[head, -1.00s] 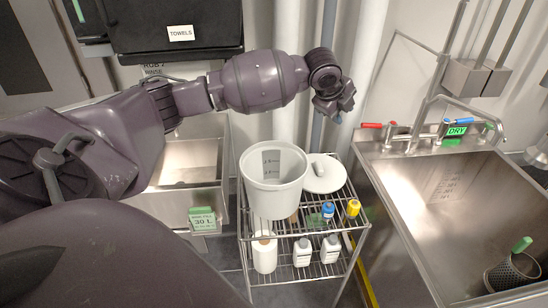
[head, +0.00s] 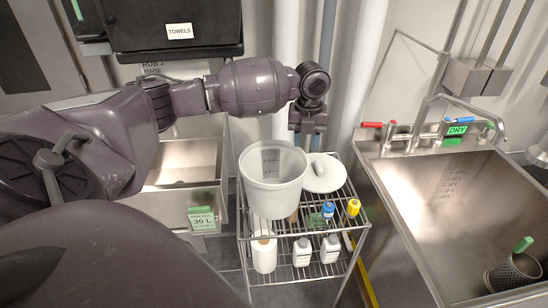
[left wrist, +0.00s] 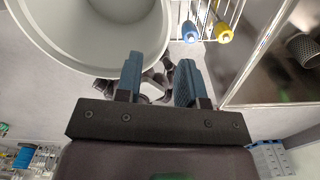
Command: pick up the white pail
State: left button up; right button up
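The white pail (head: 272,196) stands upright and open-topped on the wire rack (head: 296,238), with grey scale marks inside its wall. Its large rim also fills the upper left of the left wrist view (left wrist: 85,63). My left gripper (head: 308,141) hangs fingers down just behind and to the right of the pail, above the round white lid (head: 322,177). In the left wrist view its two blue fingers (left wrist: 158,72) are apart with nothing between them, and the pail lies beyond them to the left. My right gripper is in neither view.
White bottles (head: 302,252) are on the shelf below. A steel sink (head: 440,215) lies right, another basin (head: 185,165) left. Pipes (head: 360,75) run behind the rack.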

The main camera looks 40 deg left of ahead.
pick_arm(q)
jog(key=shift+w+d+f+b, duration=0.1)
jog(key=shift+w+f+b, duration=0.05)
jog(key=shift+f, duration=1)
jog(key=shift+w+d+f+b, duration=0.1)
jog(key=shift+f, duration=1.05)
jog(key=shift+w+d+f+b, duration=0.1)
jog(key=shift+w+f+b, duration=0.05)
jog(key=shift+f, duration=1)
jog(key=shift+c, duration=0.2)
grip_shut()
